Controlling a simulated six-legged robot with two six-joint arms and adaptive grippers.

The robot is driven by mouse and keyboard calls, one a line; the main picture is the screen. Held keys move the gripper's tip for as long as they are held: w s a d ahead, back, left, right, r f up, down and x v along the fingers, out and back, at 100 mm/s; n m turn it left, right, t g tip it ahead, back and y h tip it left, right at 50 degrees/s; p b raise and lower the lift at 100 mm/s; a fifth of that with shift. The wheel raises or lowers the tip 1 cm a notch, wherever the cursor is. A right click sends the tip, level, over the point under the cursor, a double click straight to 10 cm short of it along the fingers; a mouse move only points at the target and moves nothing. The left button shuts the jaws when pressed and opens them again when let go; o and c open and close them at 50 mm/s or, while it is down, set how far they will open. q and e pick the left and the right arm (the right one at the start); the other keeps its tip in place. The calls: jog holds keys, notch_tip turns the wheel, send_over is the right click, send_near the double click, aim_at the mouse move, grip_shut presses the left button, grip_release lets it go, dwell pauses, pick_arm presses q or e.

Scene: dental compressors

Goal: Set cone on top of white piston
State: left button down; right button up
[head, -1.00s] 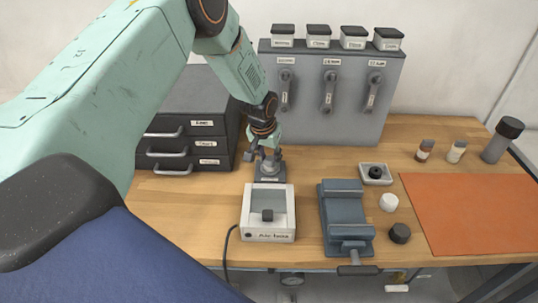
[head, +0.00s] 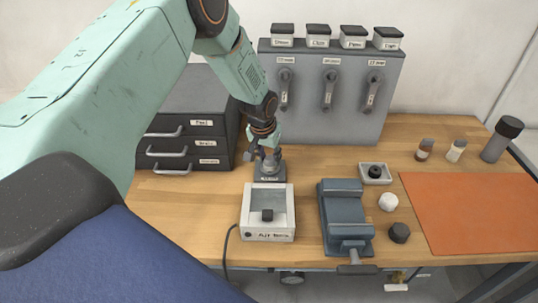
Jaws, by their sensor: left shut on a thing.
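My left gripper (head: 267,160) reaches down from the left. Its fingers are shut on a small grey part (head: 268,167) above a dark grey stand (head: 270,179) with a label, behind the white box. The fingers hide much of this part. It may be the cone, but its shape is not clear. The white piston (head: 388,202) is a short white cylinder standing on the wooden bench, right of the vise and apart from the gripper. My right gripper is not in view.
An open white box (head: 247,213) holds a dark block. A blue-grey vise (head: 341,215), a black cylinder (head: 399,233) and a small tray (head: 363,178) with a black ring surround the white piston. An orange mat (head: 475,213) lies right. Dark drawers (head: 190,127) stand left.

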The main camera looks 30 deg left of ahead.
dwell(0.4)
pick_arm(q)
jog(key=c, duration=0.8)
grip_release()
jog(key=o, duration=0.4)
jog(key=shift+r+p, duration=3.35)
jog(key=shift+r, duration=0.2)
